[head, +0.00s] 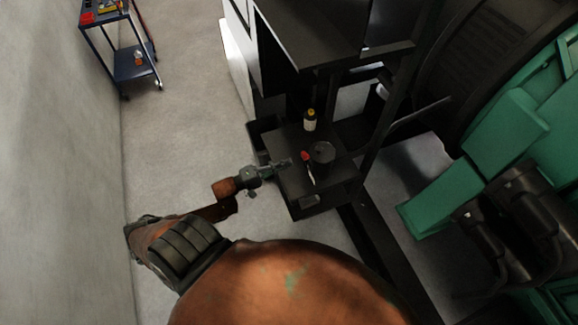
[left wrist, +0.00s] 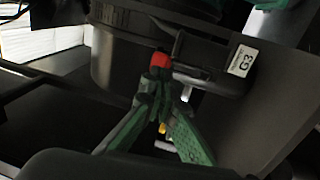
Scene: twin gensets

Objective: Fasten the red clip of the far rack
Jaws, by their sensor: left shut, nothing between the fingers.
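The red clip (head: 305,155) is a small red piece on the dark rack (head: 325,200), beside a round black part (head: 322,152). In the left wrist view the red clip (left wrist: 161,59) shows just beyond my fingertips, in front of a black cylindrical body (left wrist: 125,60). My left gripper (head: 287,162) reaches in from the left at the rack's edge, just left of the clip. Its green fingers (left wrist: 158,83) are shut and empty, at or very near the clip; I cannot tell if they touch. I cannot tell whether the clip is fastened. My right gripper is not in view.
A label reading G3 (left wrist: 242,60) is on a dark panel right of the clip. A dark bottle (head: 310,119) stands behind the round part. Dark uprights and a shelf (head: 310,30) rise above. Green machinery (head: 510,140) is at right. A blue cart (head: 135,65) stands far left.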

